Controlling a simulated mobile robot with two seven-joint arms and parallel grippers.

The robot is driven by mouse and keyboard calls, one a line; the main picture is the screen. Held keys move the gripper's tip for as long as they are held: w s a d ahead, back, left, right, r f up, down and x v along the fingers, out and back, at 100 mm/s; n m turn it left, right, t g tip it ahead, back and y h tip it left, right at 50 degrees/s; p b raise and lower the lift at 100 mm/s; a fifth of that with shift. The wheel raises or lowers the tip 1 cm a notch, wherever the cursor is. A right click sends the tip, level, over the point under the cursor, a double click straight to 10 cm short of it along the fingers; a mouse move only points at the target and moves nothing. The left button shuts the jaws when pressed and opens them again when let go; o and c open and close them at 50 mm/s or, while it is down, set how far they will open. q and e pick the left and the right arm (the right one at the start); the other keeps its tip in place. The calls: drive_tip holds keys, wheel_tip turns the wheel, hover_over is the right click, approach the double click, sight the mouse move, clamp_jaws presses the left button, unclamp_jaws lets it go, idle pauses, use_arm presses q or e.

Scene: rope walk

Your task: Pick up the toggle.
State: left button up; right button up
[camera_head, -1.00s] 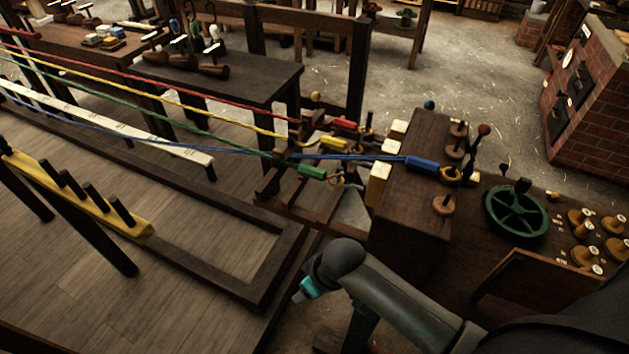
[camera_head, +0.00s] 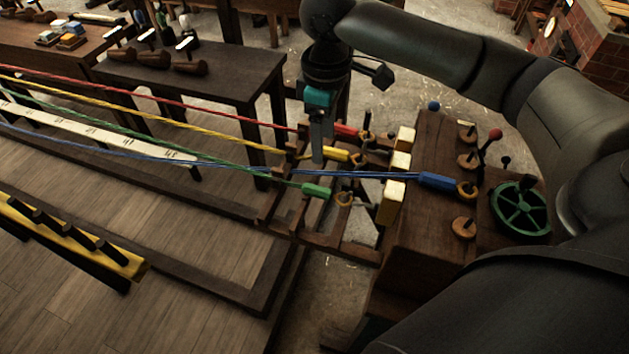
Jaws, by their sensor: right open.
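No single thing stands out as the toggle. Red (camera_head: 345,130), yellow (camera_head: 335,153), green (camera_head: 317,191) and blue (camera_head: 438,181) blocks sit at the right ends of the coloured ropes. The blue one reaches over the dark wooden box. My right gripper (camera_head: 317,152) points down over the rope ends, close to the yellow block in the picture. I cannot tell its height above it. Its fingers overlap in this view and no object shows between them. It partly hides the ropes behind it. My left gripper is out of view.
A dark wooden box (camera_head: 420,240) with pale blocks on its left side stands right of the ropes. A dark bench (camera_head: 225,80) holds brown wooden tools. A yellow pegged rail (camera_head: 125,262) is lower left.

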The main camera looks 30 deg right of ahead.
drive_tip(key=b, duration=0.1)
hover_over(321, 189)
drive_tip(key=f, duration=0.9)
drive_tip(key=shift+s+d+f, duration=0.1)
drive_tip(key=shift+s+d, duration=0.05)
drive_tip(key=shift+d, duration=0.05)
drive_tip(key=shift+a+f+b, duration=0.2)
drive_tip(key=shift+f+b, duration=0.3)
drive_tip(key=shift+f, duration=2.35)
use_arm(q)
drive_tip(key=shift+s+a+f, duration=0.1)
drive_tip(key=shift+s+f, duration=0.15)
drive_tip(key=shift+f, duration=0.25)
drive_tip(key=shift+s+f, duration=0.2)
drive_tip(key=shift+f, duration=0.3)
use_arm(e)
drive_tip(key=shift+c, duration=0.4)
clamp_jaws()
